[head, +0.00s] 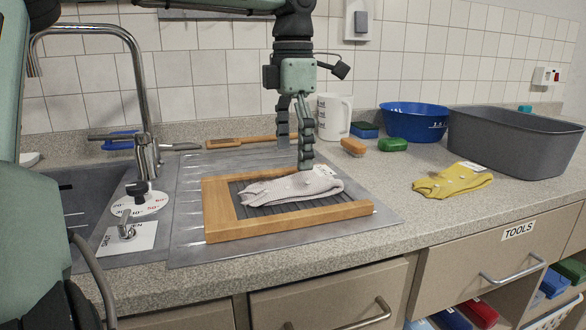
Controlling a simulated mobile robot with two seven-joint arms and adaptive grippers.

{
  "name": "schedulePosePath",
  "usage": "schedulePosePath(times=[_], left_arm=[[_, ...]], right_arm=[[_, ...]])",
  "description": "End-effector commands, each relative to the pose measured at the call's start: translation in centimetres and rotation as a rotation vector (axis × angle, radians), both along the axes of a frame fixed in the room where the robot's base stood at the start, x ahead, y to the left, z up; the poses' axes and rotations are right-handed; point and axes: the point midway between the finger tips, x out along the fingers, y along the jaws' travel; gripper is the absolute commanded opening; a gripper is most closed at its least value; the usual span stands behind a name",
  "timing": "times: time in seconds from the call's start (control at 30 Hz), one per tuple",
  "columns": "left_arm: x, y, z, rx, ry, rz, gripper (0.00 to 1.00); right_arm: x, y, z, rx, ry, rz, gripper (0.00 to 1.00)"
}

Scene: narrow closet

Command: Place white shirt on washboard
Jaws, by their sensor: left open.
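The white shirt (290,187) lies folded on the ribbed middle of the wooden-framed washboard (290,225). The washboard lies flat on the metal drainer beside the sink. My left gripper (294,155) is above the back edge of the shirt, pointing down with its fingers apart. One fingertip is close to the shirt's back edge; I cannot tell whether it touches. Nothing shows between the fingers. My right gripper is not in view.
A sink with a tall faucet (140,90) is at the left. Behind are a brush (240,142) and a white jug (334,117). A blue bowl (413,121), a grey tub (512,142) and a folded yellow cloth (452,181) are to the right. The counter's front right is clear.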

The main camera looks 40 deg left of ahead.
Motion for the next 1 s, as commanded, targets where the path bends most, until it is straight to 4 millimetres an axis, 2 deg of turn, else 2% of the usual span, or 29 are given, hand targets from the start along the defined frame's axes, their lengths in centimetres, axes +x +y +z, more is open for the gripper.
schedulePosePath(times=[0.03,0.2,0.4,0.6,1.0], left_arm=[[0.1,0.1,1.4,0.003,-0.004,0.003,0.93],[0.1,0.0,4.9,0.001,-0.003,0.001,0.93],[0.0,0.0,7.3,0.0,0.001,0.0,0.93],[0.0,0.0,7.9,0.0,0.001,-0.001,0.93],[0.0,0.0,7.8,0.0,0.001,-0.001,0.93]], right_arm=[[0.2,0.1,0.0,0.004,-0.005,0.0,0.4],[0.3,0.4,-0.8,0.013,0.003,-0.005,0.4],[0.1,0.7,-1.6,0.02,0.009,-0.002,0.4],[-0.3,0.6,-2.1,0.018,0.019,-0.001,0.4],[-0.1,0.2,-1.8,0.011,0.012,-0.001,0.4]])
